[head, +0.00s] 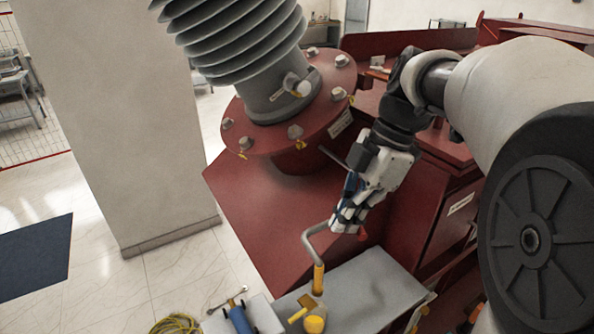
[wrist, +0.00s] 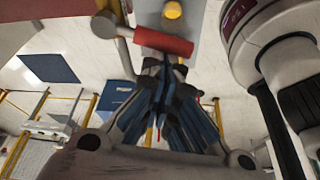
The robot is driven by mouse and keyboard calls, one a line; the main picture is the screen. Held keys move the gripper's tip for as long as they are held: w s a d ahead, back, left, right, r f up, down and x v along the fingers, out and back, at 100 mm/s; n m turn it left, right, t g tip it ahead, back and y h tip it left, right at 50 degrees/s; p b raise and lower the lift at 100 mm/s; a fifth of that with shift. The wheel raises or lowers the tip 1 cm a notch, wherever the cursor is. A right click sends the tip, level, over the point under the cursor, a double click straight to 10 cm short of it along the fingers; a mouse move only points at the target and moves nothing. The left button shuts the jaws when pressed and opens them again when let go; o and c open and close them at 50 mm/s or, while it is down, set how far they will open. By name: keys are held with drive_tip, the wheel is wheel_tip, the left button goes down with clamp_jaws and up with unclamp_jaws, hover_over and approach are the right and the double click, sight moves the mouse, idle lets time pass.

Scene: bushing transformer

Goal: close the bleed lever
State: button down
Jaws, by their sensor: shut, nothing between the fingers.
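The bleed lever has a red cylindrical grip, plain in the wrist view (wrist: 163,42), on a grey metal arm (wrist: 124,32) at its left. In the head view only a bit of red (head: 362,235) shows beside my fingertips, and I take it for the same grip. A bent grey pipe (head: 308,240) rises there from a yellow fitting (head: 318,279). My gripper (head: 345,219) points down beside the grip. In the wrist view its blue and black fingers (wrist: 166,65) are together and empty, just below the grip. I cannot tell whether they touch it.
A red flange with a grey ribbed bushing (head: 240,45) stands left of my arm on the sloped red transformer casing (head: 265,200). A white pillar (head: 130,120) stands at left.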

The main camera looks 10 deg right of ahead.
drive_tip(key=shift+s+d+n+g, duration=0.2)
drive_tip(key=shift+d+n+g, duration=0.1)
drive_tip(key=shift+d+n, duration=0.6)
drive_tip(key=shift+d, duration=0.1)
